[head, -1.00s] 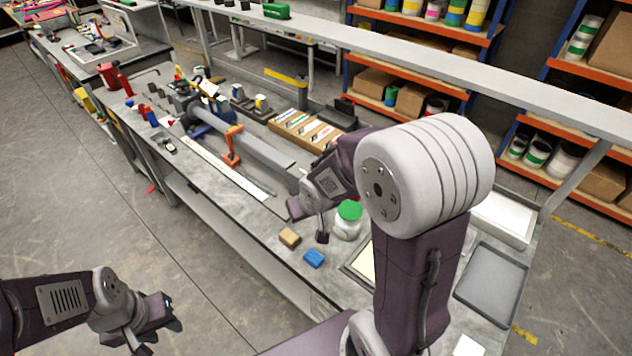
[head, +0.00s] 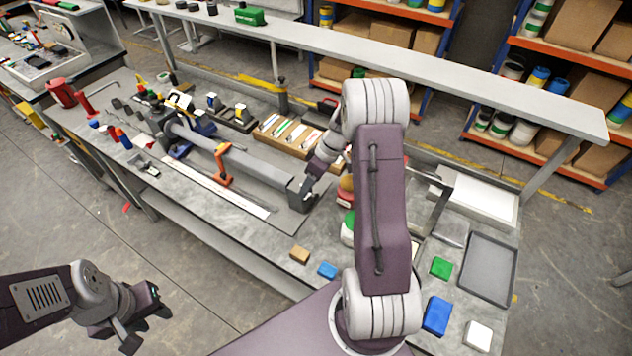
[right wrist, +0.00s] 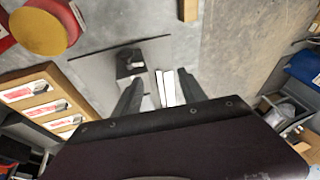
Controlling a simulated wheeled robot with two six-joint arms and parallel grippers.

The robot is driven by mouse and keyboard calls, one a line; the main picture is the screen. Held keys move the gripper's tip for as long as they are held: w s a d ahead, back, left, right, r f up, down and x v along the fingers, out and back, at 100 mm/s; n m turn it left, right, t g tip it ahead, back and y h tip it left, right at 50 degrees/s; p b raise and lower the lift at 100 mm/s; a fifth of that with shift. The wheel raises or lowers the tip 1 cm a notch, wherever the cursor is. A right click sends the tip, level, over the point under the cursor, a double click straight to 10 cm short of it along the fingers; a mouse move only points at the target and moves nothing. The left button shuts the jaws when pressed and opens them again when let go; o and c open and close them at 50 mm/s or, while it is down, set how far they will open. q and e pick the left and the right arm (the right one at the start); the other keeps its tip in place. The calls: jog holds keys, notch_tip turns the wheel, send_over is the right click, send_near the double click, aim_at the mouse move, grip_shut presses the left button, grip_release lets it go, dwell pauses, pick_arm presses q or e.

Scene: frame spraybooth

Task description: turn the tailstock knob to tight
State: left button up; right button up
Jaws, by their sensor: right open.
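The tailstock (head: 297,194) is a dark grey block at the right end of a long grey bar (head: 240,160) on the bench. I cannot make out its knob or the knob's setting. My right gripper (head: 306,184) is over the tailstock and partly hides it in the head view. In the right wrist view my right gripper (right wrist: 160,90) is open, its two dark fingers apart. A dark block with a hole (right wrist: 130,63), probably part of the tailstock, shows just beyond the left finger. My left gripper (head: 146,325) is open and empty, off the bench's front edge.
A wooden tray of cards (head: 285,133) lies behind. A green-lidded jar (head: 347,228), a tan block (head: 299,254) and a blue block (head: 327,270) are near my right arm. A raised shelf (head: 400,75) runs along the back.

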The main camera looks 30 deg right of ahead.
jog(key=m+p, duration=0.1)
jog(key=p, duration=0.1)
send_near(317, 196)
jog(key=d, duration=0.1)
jog(key=shift+t+y, duration=0.3)
jog(key=shift+t, duration=0.1)
jog(key=p+x, duration=0.2)
jog(key=x, duration=0.2)
jog(key=p+x, duration=0.2)
jog(key=x, duration=0.2)
jog(key=shift+s+f, duration=0.2)
jog(key=shift+f, duration=0.05)
jog(key=shift+a+f, duration=0.25)
jog(key=shift+f, duration=0.25)
pick_arm(q)
notch_tip(317, 196, up, 8)
jog(key=shift+s, duration=0.2)
pick_arm(e)
jog(key=shift+a, duration=0.1)
